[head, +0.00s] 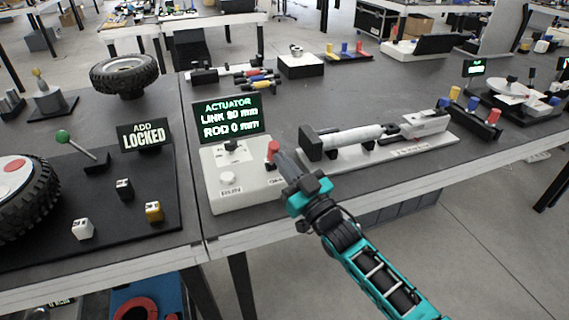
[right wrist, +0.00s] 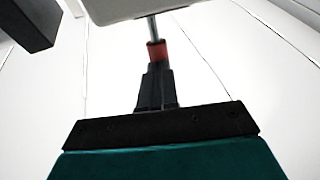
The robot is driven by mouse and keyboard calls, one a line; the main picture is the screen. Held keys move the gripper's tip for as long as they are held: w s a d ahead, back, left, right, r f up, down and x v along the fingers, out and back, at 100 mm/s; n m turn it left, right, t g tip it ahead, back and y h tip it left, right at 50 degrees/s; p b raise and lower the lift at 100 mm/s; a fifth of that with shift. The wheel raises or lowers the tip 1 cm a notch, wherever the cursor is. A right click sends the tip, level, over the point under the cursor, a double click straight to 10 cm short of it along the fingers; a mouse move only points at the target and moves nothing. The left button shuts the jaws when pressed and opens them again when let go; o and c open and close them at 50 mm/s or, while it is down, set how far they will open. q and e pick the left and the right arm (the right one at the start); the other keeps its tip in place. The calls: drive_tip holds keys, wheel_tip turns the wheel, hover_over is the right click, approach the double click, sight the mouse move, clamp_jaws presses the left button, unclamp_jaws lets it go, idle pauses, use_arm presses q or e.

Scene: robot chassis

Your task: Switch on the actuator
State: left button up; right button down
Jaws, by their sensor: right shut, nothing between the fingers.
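The actuator's control box (head: 240,188) is white and stands near the table's front edge. Its display (head: 228,118) reads "ACTUATOR, LINK 80 mm, ROD 0 mm". On its top are a black knob (head: 233,147), a white RUN button (head: 228,179) and a red-capped lever (head: 272,148). My right gripper (head: 280,155) is shut and empty, its tips right at the red cap. In the right wrist view the red cap (right wrist: 157,50) on its metal stem lines up with my fingertips (right wrist: 156,66); I cannot tell if they touch. The white actuator cylinder (head: 350,139) lies right of the box. My left gripper is out of view.
On the left, a black panel (head: 100,205) holds a green-knobbed lever (head: 63,137) and a "LOCKED" sign (head: 143,136). A tyre (head: 122,74) lies behind it. Coloured pegs (head: 472,104) stand right of the actuator.

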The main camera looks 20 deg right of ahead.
sight(277, 143)
drive_tip(key=w+r+g+p, duration=0.1)
drive_tip(key=p, duration=0.3)
drive_tip(key=shift+w+r+m+h, duration=0.1)
drive_tip(key=shift+r+m+h, duration=0.2)
drive_tip(key=shift+r, duration=0.05)
drive_tip(key=shift+w+r+p, duration=0.15)
drive_tip(key=shift+w+p, duration=0.25)
drive_tip(key=shift+w, duration=0.05)
drive_tip(key=shift+w+r, duration=0.2)
drive_tip(key=shift+w, duration=0.35)
drive_tip(key=shift+w+r, duration=0.15)
drive_tip(key=shift+w, duration=0.4)
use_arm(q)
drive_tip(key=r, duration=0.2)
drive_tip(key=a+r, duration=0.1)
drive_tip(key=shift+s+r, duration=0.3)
use_arm(e)
drive_tip(key=shift+w+r, duration=0.1)
drive_tip(key=shift+r, duration=0.05)
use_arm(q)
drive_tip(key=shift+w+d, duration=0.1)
use_arm(e)
drive_tip(key=shift+r, duration=0.1)
drive_tip(key=shift+r, duration=0.15)
